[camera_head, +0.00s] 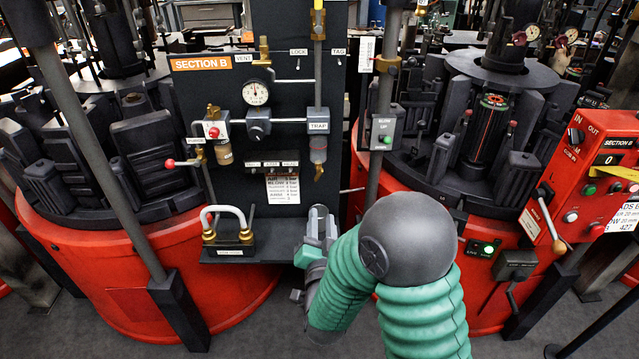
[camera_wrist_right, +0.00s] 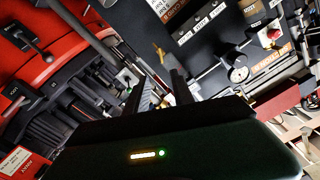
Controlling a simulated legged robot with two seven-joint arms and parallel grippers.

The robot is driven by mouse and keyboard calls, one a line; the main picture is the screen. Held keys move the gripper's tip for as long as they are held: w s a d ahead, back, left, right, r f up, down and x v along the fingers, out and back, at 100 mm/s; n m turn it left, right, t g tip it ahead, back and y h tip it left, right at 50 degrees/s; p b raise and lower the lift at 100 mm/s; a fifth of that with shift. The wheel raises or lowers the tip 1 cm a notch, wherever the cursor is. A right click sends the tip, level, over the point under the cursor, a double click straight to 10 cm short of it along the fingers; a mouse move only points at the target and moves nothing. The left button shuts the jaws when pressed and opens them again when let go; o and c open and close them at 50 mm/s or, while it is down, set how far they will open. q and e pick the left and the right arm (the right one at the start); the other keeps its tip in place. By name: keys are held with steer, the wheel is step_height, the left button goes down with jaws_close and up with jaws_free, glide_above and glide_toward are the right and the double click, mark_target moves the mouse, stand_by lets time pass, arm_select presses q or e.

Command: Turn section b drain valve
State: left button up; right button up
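The dark section B panel (camera_head: 275,95) stands in the middle of the head view under an orange SECTION B sign (camera_head: 201,63). A trap (camera_head: 318,127) with a clear bowl (camera_head: 318,150) hangs on its right side, and a small brass drain fitting (camera_head: 319,172) shows under the bowl. My right gripper (camera_head: 318,215) is below that fitting, in front of the panel's lower right, apart from it. In the right wrist view its two fingers (camera_wrist_right: 158,88) stand apart with nothing clearly held between them. A small brass part (camera_wrist_right: 160,52) shows beyond them. My left gripper is out of view.
A pressure gauge (camera_head: 256,92), a red-knobbed valve (camera_head: 213,131) and a looped hose (camera_head: 224,214) on a small shelf lie left of the gripper. Red mould bases (camera_head: 130,290) flank the panel. A red control box (camera_head: 590,190) stands at right.

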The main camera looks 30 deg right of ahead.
mark_target(319, 177)
steer(key=x, duration=1.6)
steer(key=shift+w, duration=0.2)
jaws_close()
